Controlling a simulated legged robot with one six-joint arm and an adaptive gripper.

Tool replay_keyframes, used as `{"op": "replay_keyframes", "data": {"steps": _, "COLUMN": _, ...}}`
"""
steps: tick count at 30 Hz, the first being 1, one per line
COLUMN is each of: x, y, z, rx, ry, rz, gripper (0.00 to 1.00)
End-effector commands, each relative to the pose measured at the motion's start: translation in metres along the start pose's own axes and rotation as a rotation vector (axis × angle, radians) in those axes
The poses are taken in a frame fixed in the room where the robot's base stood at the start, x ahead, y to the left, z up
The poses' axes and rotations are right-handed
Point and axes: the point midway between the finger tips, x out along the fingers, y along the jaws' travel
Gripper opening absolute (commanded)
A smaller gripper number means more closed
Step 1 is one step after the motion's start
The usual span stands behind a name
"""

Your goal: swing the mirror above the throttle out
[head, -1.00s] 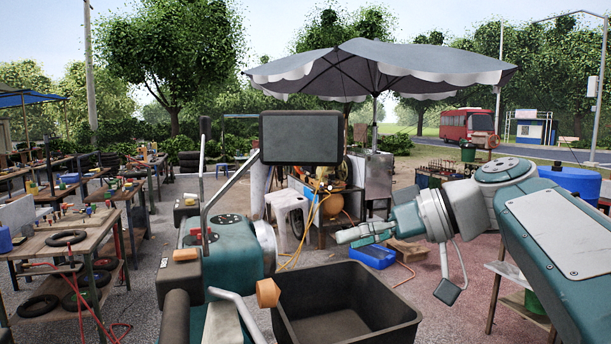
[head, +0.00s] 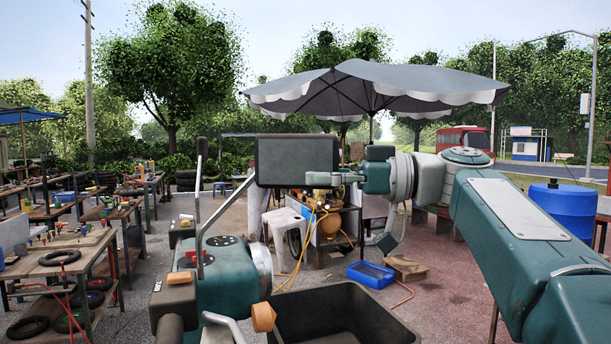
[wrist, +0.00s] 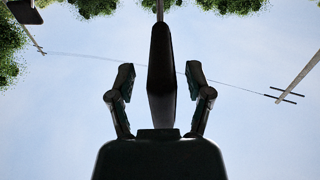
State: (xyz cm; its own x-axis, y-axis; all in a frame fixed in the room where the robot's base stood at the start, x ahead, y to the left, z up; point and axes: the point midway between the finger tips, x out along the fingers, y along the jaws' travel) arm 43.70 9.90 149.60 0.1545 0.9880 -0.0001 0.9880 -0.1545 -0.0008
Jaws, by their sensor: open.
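The mirror (head: 297,155) is a dark rounded rectangle on a thin metal stalk, standing broad face toward me above the teal cart body in the head view. In the wrist view the mirror (wrist: 162,85) shows edge-on as a dark upright slab between the two fingers, with sky visible on both sides of it. My gripper (head: 343,178) is at the mirror's right edge, low on it, reaching in from the right. The fingers of my gripper (wrist: 160,78) are open around the edge and look apart from it. I cannot tell which part is the throttle.
An orange-tipped handle (head: 263,317) and a black open bin (head: 345,315) are in front. The umbrella (head: 375,90), white stool (head: 286,225) and blue tray (head: 370,274) are farther back.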

Motion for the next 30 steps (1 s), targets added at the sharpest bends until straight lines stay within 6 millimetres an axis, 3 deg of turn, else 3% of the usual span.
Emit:
{"op": "replay_keyframes", "data": {"steps": 6, "x": 0.019, "y": 0.0, "z": 0.0, "rx": 0.0, "ry": -0.001, "rz": 0.0, "gripper": 0.66}}
{"op": "replay_keyframes", "data": {"steps": 14, "x": 0.02, "y": 0.0, "z": 0.0, "rx": 0.0, "ry": -0.001, "rz": 0.001, "gripper": 0.66}}
{"op": "replay_keyframes", "data": {"steps": 17, "x": 0.02, "y": 0.0, "z": 0.0, "rx": 0.0, "ry": -0.001, "rz": 0.001, "gripper": 0.26}}
{"op": "replay_keyframes", "data": {"steps": 18, "x": 0.02, "y": 0.0, "z": 0.0, "rx": 0.0, "ry": -0.001, "rz": 0.001, "gripper": 0.08}}
{"op": "replay_keyframes", "data": {"steps": 19, "x": 0.02, "y": 0.0, "z": 0.0, "rx": 0.0, "ry": -0.001, "rz": 0.001, "gripper": 0.0}}
{"op": "replay_keyframes", "data": {"steps": 30, "x": 0.02, "y": -0.004, "z": -0.001, "rx": -0.001, "ry": -0.001, "rz": 0.015, "gripper": 0.0}}
